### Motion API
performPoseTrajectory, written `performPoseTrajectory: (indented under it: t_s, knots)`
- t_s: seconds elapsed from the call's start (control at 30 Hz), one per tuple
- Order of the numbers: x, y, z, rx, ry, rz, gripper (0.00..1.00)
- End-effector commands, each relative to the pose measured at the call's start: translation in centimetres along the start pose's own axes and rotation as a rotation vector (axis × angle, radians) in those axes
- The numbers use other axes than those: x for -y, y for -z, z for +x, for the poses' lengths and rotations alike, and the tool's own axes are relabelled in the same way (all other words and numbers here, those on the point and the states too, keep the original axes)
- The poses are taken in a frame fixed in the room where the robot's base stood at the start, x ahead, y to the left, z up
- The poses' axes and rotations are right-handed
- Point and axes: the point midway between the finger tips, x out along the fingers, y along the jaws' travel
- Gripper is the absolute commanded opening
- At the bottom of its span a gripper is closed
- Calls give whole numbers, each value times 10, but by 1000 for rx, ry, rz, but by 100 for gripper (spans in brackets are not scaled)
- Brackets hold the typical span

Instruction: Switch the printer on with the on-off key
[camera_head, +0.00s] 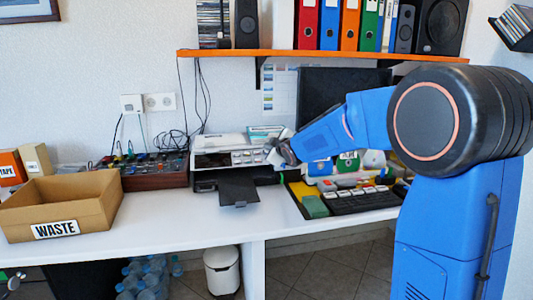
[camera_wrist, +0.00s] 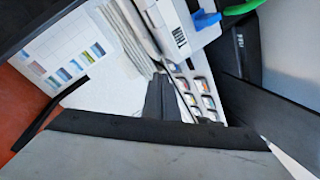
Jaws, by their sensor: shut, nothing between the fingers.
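The white printer (camera_head: 232,146) stands on the desk at the back wall, its dark paper tray (camera_head: 238,191) sticking out at the front. Its front panel (camera_head: 248,157) carries several small keys; which one is the on-off key cannot be told. My gripper (camera_head: 278,154) is at the right end of the printer, close to the panel. In the wrist view my gripper's dark fingers (camera_wrist: 161,98) are shut and empty, beside the panel keys (camera_wrist: 203,92). Whether the fingertips touch a key cannot be told.
A cardboard WASTE box (camera_head: 62,204) and a device with knobs (camera_head: 155,170) stand left of the printer. An orange shelf (camera_head: 310,53) with binders hangs above.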

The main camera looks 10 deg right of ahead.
Motion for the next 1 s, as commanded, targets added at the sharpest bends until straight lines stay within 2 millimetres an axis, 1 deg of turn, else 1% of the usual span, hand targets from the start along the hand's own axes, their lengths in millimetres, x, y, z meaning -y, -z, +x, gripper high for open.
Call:
performPoseTrajectory:
  t_s: [0.57,1.0]
  knots:
    - [0,0,0,0,0,0,0]
    - [4,-4,6,0,0,0,0]
